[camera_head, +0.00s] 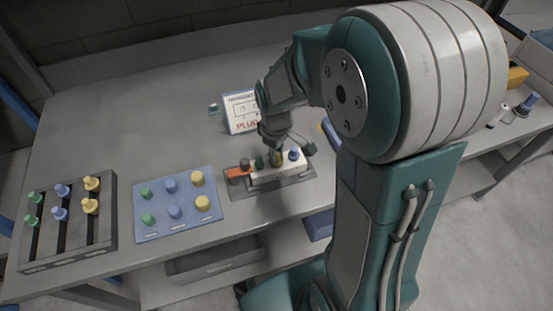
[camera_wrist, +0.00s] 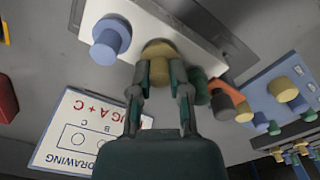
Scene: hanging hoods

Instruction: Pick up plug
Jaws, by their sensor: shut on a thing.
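My gripper (camera_head: 279,143) is over the white block (camera_head: 272,177) on the bench. In the wrist view its two fingers (camera_wrist: 160,78) are shut on a yellow plug (camera_wrist: 158,48), one on each side. The yellow plug (camera_head: 276,158) stands at the white block, and I cannot tell whether it is seated or lifted. A blue plug (camera_head: 294,154) stands beside it on the block and also shows in the wrist view (camera_wrist: 108,42). A green plug (camera_head: 259,162) is on the other side, close to a finger in the wrist view.
An orange piece (camera_head: 236,173) sits at the block's left end. A blue board (camera_head: 158,226) with several coloured plugs lies left of it, then a dark slotted rack (camera_head: 108,233) with more plugs. A drawing sign (camera_head: 240,112) stands behind. The bench is clear at back left.

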